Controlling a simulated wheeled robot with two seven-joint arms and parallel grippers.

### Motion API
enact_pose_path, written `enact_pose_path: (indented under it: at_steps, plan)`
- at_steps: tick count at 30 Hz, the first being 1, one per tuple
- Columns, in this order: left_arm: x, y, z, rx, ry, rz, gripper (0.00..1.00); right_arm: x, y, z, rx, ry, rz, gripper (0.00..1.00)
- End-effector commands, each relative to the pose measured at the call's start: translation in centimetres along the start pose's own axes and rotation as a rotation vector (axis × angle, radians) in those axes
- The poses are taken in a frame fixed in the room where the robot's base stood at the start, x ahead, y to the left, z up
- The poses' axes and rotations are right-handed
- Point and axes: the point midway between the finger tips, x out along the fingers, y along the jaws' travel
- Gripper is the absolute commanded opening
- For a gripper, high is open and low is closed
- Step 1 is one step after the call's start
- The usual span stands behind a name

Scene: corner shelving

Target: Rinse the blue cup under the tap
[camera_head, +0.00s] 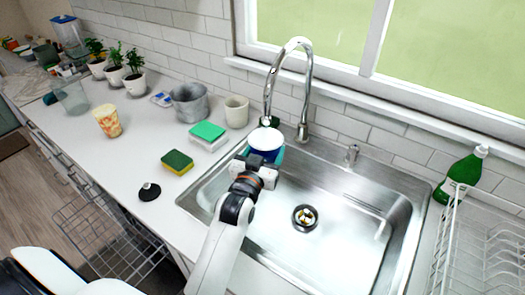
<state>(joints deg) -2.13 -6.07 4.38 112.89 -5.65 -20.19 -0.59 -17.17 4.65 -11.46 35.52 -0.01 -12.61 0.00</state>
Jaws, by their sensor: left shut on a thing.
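The blue cup (266,154) with a white top is at the left side of the steel sink (325,238), near the back edge. My left gripper (262,167) is shut on the cup and partly hides it. The chrome tap (291,85) arches above, and its spout end is just over the cup's top. I cannot tell whether water is running. The cup looks upright. My right gripper is not in view.
A white dish rack (485,250) and a green bottle (462,174) stand right of the sink. Sponges (177,162), a white cup (236,111), a grey pot (189,102) and a patterned cup (107,121) are on the left counter. The sink's middle is mostly clear around the drain (305,217).

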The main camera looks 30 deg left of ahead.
Motion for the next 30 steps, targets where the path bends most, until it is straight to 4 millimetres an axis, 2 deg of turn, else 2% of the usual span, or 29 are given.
enact_pose_path:
  at_steps: [24,30]
  plan:
    - [-6.3,0.9,0.1,0.0,0.001,0.0,0.44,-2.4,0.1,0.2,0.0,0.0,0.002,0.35]
    - [-7.3,1.1,0.1,-0.001,-0.001,-0.001,0.44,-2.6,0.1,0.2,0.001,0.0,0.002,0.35]
